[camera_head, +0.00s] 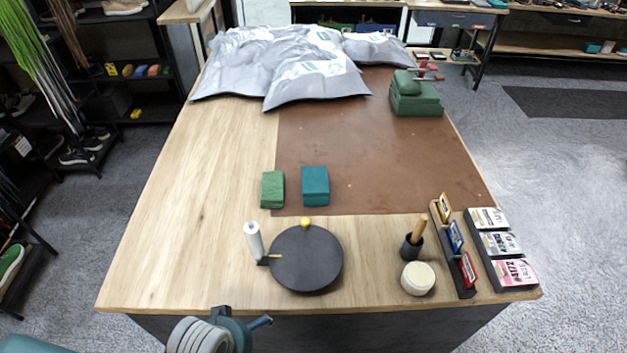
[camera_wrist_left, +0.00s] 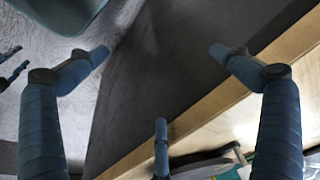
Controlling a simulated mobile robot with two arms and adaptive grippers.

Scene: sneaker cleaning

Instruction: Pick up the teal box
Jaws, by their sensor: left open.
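The teal box (camera_head: 315,187) stands on the near part of the brown mat (camera_head: 375,150) in the head view. A green box (camera_head: 272,190) stands just left of it, with a small gap between them. My left gripper (camera_head: 240,322) is at the table's front edge, nearer than the teal box and to its left. In the left wrist view its fingers (camera_wrist_left: 160,62) are spread wide with nothing between them. Bluish finger-like parts (camera_wrist_left: 12,65) at the left edge of that view may be my right gripper; their state is unclear.
A black round turntable (camera_head: 306,260) and a white roll (camera_head: 254,240) stand between the front edge and the boxes. A brush cup (camera_head: 412,247), white jar (camera_head: 418,278) and card racks are at right. Grey bags (camera_head: 275,65) and green stacked boxes (camera_head: 416,103) lie farther back.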

